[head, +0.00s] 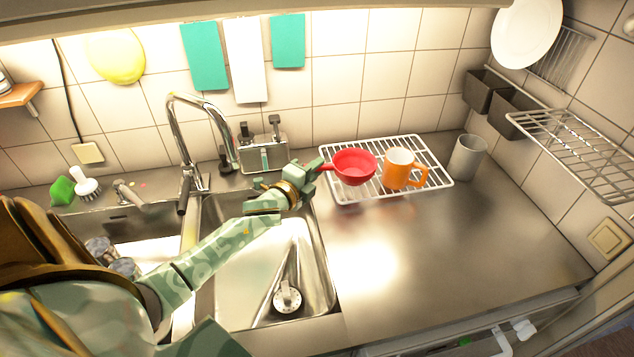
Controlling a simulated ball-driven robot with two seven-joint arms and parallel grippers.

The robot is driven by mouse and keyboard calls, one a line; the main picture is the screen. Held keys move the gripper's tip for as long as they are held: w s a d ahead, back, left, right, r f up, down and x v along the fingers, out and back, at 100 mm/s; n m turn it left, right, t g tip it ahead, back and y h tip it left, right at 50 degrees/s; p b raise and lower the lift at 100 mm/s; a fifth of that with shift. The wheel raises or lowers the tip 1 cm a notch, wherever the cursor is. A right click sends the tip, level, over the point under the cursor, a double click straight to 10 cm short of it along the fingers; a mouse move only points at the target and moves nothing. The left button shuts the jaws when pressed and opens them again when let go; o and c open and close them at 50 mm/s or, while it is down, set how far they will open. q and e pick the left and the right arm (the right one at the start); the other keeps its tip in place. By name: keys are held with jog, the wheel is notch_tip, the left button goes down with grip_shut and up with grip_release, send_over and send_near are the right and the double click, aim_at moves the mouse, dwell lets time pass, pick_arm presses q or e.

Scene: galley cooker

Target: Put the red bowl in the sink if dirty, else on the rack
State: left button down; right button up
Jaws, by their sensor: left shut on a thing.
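My left gripper (312,170) is shut on the near-left rim of the red bowl (355,167). The bowl is over the left part of the white wire rack (434,196); I cannot tell whether it touches the wires. Its inside looks plain red, with no dirt that I can make out at this size. The steel sink (262,300) lies below my left arm, with a drain in its floor and a second basin to its left. My right gripper is not in view.
An orange mug (397,170) stands on the rack close to the bowl's right. A grey cup (467,157) stands right of the rack. The tall tap (188,130) rises behind the sink. The counter (430,250) in front of the rack is clear.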

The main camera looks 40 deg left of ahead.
pick_arm(q)
jog(key=shift+w+f+b, duration=0.15)
jog(key=shift+f+b, duration=0.45)
jog(key=shift+f, duration=1.05)
jog(key=shift+f, duration=0.2)
jog(key=c, duration=1.3)
grip_release()
jog(key=shift+r, duration=0.2)
jog(key=shift+s, duration=0.4)
jog(key=s, duration=0.3)
jog(key=s+p, duration=0.1)
jog(key=s, duration=0.3)
jog(key=s+r, duration=0.1)
jog(key=s, duration=0.3)
jog(key=shift+s+d, duration=0.15)
jog(key=shift+d, duration=0.05)
